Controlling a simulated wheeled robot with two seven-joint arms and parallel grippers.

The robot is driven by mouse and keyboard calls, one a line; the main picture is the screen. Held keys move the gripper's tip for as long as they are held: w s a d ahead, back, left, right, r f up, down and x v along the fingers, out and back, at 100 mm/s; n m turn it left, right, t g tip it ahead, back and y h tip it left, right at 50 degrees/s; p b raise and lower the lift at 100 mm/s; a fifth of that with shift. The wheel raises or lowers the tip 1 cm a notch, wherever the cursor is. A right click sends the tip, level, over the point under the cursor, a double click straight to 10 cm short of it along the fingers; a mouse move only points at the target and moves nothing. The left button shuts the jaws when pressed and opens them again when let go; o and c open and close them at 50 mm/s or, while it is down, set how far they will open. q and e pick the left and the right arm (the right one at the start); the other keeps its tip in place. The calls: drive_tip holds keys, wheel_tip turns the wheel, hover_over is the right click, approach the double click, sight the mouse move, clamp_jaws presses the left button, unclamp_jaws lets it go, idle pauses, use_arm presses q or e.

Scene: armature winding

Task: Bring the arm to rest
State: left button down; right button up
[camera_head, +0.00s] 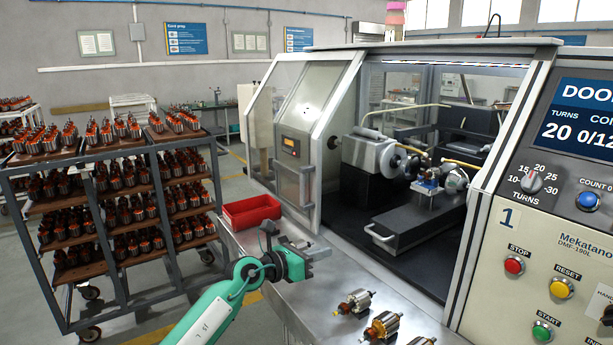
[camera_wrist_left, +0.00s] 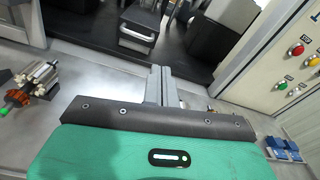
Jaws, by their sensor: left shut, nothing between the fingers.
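My left arm in green and dark grey reaches in from the bottom of the head view. Its gripper (camera_head: 318,250) is over the steel table (camera_head: 285,295), in front of the winding machine's opening. The gripper is shut and empty. In the left wrist view its fingers (camera_wrist_left: 161,88) stand together, with nothing between them. Several armatures (camera_head: 381,327) lie on the table to the right of the arm, apart from the gripper. One armature (camera_wrist_left: 36,82) shows at the left of the wrist view. My right gripper is not in view.
A red bin (camera_head: 251,211) sits on the table beyond the gripper. The winding machine stands open, with a handled slide (camera_head: 385,238) inside. Its control panel (camera_head: 540,230) is at the right. A rack (camera_head: 75,262) of armatures stands at the left.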

use_arm(q)
drive_tip(key=s+a+n+t+y, duration=0.2)
drive_tip(key=s+a+n+t, duration=0.3)
drive_tip(key=n, duration=0.5)
drive_tip(key=s+a+n+t+y, duration=0.25)
drive_tip(key=a+n+t, duration=0.3)
drive_tip(key=n, duration=0.35)
drive_tip(key=s+a+f+n+g+y, duration=0.1)
drive_tip(key=s+a+f+n+y, duration=0.7)
drive_tip(key=a+f+n+y, duration=0.55)
drive_tip(key=s+a+f+n+g+h, duration=0.1)
drive_tip(key=s+a+f+n+g, duration=0.1)
drive_tip(key=s+f+n+g, duration=0.45)
drive_tip(key=s+a+f+n+g, duration=0.2)
drive_tip(key=s+f, duration=0.1)
drive_tip(key=s, duration=0.6)
drive_tip(key=s+d+f+n+g+h, duration=0.1)
drive_tip(key=s+f+g, duration=0.15)
drive_tip(key=s, duration=0.55)
drive_tip(key=s+f+n+g+h, duration=0.15)
drive_tip(key=s+g, duration=0.25)
drive_tip(key=s, duration=0.4)
wheel_tip(320, 180, down, 30)
drive_tip(key=f+g, duration=0.1)
drive_tip(key=s+a+f+g, duration=0.1)
drive_tip(key=s+a+f, duration=0.2)
drive_tip(key=s+f, duration=1.7)
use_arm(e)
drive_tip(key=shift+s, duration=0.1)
